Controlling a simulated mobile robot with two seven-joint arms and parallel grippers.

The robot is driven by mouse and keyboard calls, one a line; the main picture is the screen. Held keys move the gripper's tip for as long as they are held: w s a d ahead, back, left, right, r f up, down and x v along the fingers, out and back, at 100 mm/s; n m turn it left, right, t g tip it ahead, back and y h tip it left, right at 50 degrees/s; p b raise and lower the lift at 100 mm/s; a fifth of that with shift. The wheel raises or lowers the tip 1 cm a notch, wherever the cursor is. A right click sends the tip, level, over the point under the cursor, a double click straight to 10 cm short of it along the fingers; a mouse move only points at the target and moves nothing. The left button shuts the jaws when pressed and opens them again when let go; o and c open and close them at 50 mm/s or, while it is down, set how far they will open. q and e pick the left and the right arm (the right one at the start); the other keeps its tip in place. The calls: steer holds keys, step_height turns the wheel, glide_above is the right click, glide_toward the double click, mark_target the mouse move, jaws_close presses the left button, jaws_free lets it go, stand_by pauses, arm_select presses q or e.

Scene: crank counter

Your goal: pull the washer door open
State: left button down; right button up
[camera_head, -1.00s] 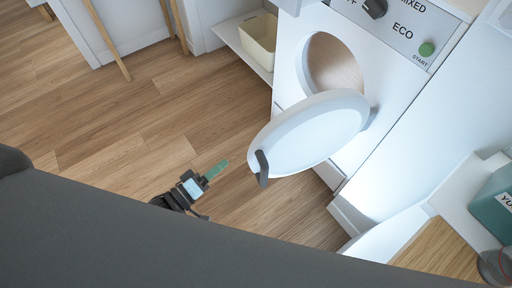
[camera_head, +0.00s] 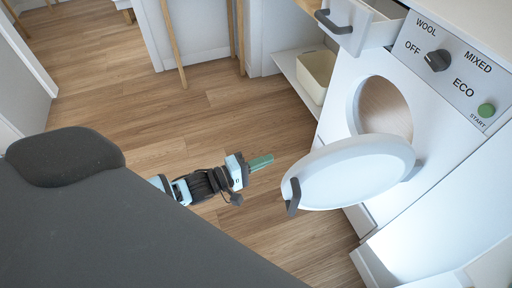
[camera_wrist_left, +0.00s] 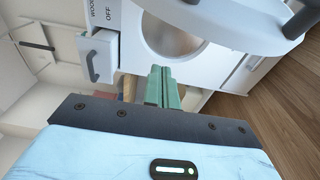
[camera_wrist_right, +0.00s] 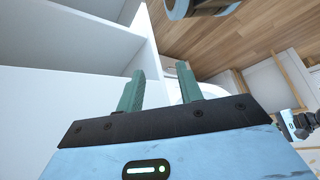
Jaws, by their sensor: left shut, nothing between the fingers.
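The white round washer door (camera_head: 350,172) stands swung wide open from the washer front (camera_head: 430,115), and the round opening (camera_head: 385,108) is exposed. A dark handle (camera_head: 292,197) is on the door's outer edge. My left gripper (camera_head: 268,160) is shut and empty, with green fingers, a little beyond and left of the handle in the head view, apart from it. In the left wrist view its fingers (camera_wrist_left: 163,80) are together, with part of the door (camera_wrist_left: 225,22) above. My right gripper (camera_wrist_right: 160,70) shows only in its wrist view, fingers apart with nothing between them.
An open drawer (camera_head: 365,22) with a dark handle sits above, left of the control panel (camera_head: 450,65) with its knob and green button. A cream bin (camera_head: 316,76) stands on a low shelf. Wooden floor (camera_head: 150,125) is clear to the left. A white panel (camera_wrist_right: 60,110) is close to the right gripper.

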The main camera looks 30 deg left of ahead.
mark_target(290, 190)
arm_select(q)
steer(key=shift+w+d+p, duration=0.15)
steer(key=shift+w+d, duration=0.05)
steer(key=shift+d, duration=0.7)
steer(key=shift+w+d+p, duration=0.2)
steer(key=shift+w+d, duration=0.05)
steer(key=shift+d, duration=0.65)
steer(key=shift+w+d+p, duration=0.15)
steer(key=shift+w+d, duration=0.05)
steer(key=shift+d, duration=0.7)
steer(key=s+d+n+t+y+p, duration=0.1)
steer(key=s+d+y+p, duration=0.1)
steer(key=s+d, duration=1)
steer(key=shift+d+n+p, duration=0.3)
steer(key=shift+d+p, duration=0.05)
steer(key=shift+d, duration=0.15)
steer(key=shift+w, duration=0.1)
